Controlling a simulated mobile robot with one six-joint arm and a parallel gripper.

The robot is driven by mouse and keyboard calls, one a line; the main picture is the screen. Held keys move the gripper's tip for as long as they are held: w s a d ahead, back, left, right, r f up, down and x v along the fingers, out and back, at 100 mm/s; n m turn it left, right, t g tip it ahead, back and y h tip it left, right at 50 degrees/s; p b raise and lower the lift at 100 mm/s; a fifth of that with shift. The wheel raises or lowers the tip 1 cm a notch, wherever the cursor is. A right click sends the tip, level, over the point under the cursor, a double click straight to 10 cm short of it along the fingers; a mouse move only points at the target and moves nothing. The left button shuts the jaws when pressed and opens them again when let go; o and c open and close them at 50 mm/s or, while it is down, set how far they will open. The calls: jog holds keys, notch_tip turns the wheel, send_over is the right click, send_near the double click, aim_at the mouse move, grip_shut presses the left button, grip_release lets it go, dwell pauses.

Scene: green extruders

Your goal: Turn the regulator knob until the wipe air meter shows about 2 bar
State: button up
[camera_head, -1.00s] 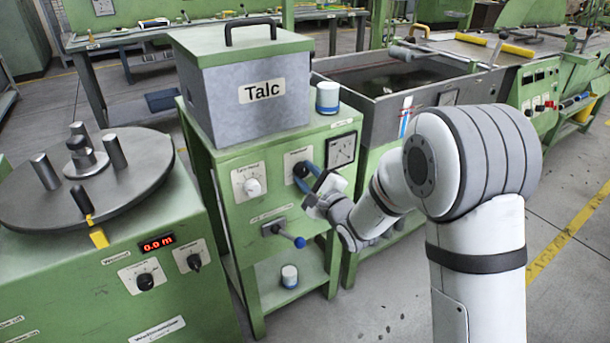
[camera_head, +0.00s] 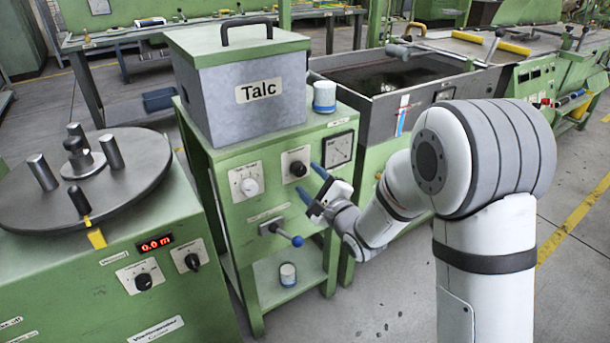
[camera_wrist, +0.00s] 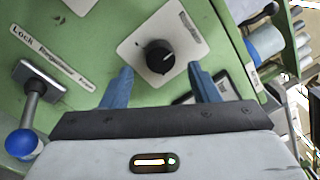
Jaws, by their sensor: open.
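The black regulator knob (camera_head: 297,168) sits on a white plate on the green cabinet front. My gripper (camera_head: 310,182) is open and empty, with two blue fingers just in front of and below the knob. In the wrist view (camera_wrist: 160,70) the fingertips stand apart on either side, short of the knob and not gripping it. The square meter (camera_head: 338,148) is right of the knob; its needle is too small to read. In the wrist view, the right finger partly hides it.
A lever with a blue ball (camera_head: 297,241) sticks out below. The Talc box (camera_head: 240,95) and a white-blue cup (camera_head: 324,97) stand on top. Another cup (camera_head: 288,274) is on the lower shelf.

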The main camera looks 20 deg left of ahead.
jog(key=v, duration=0.5)
jog(key=shift+w, duration=0.1)
jog(key=d+r+n+g+h+p, duration=0.1)
jog(key=d+r+n+h+p, duration=0.2)
jog(key=d+r+h+p, duration=0.45)
jog(key=d+r+n+h+p, duration=0.3)
jog(key=d+r+p, duration=0.15)
jog(key=d, duration=0.55)
jog(key=s+d+r+n+g+h+p, duration=0.1)
jog(key=s+d+r+n+g+p, duration=0.2)
jog(key=s, duration=0.4)
jog(key=s+d+r+n+g+h+p, duration=0.1)
jog(key=s+d+r+n+g+p, duration=0.2)
jog(key=s+d+r, duration=0.2)
jog(key=s+d+r+n+g+h+p, duration=0.1)
jog(key=s+d+r+n+g+p, duration=0.1)
jog(key=s, duration=0.8)
notch_tip(320, 180, up, 2)
jog(key=shift+s+d+r+n+g+p, duration=0.1)
jog(key=shift+s+d+n+g+p, duration=0.4)
jog(key=shift+d+p, duration=0.55)
jog(key=shift+w+a, duration=0.15)
